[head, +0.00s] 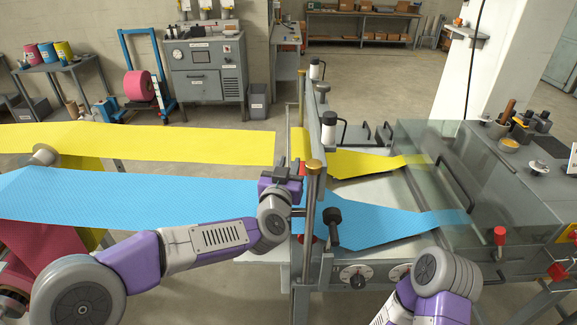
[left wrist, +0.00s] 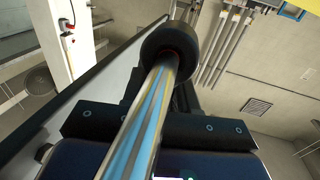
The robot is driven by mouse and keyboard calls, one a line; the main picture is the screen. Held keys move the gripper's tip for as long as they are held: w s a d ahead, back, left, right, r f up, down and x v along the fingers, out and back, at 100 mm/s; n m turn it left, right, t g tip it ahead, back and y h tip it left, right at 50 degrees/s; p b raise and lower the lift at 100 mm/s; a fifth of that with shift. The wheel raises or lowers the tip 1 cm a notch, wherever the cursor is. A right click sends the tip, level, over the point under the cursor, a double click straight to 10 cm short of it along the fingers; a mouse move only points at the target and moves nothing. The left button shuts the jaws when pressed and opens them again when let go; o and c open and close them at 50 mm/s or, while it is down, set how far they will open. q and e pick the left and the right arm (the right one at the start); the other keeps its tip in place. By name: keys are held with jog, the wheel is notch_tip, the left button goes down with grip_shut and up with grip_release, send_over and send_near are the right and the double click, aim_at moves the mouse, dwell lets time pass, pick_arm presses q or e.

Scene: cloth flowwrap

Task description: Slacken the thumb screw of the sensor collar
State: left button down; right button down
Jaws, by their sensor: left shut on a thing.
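My left gripper (head: 285,170) is at the left side of an upright chrome post (head: 309,215) with a brass cap, above the blue web. It is shut, seemingly on the thumb screw, which is hidden behind the jaws and the post. In the left wrist view the shiny rod (left wrist: 145,115) crosses in front of the dark jaws (left wrist: 158,95). A black round piece (left wrist: 168,48) surrounds the rod's far end; I cannot tell whether it is the sensor collar. My right arm shows at the lower right, but its gripper is out of view.
The blue web (head: 130,200) and yellow web (head: 140,143) run into the machine frame from the left. A clear-covered grey machine (head: 420,150) stands at the right. Open floor lies behind.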

pick_arm(q)
jog(key=c, duration=1)
grip_release()
jog(key=shift+v, duration=3.85)
jog(key=shift+c, duration=0.2)
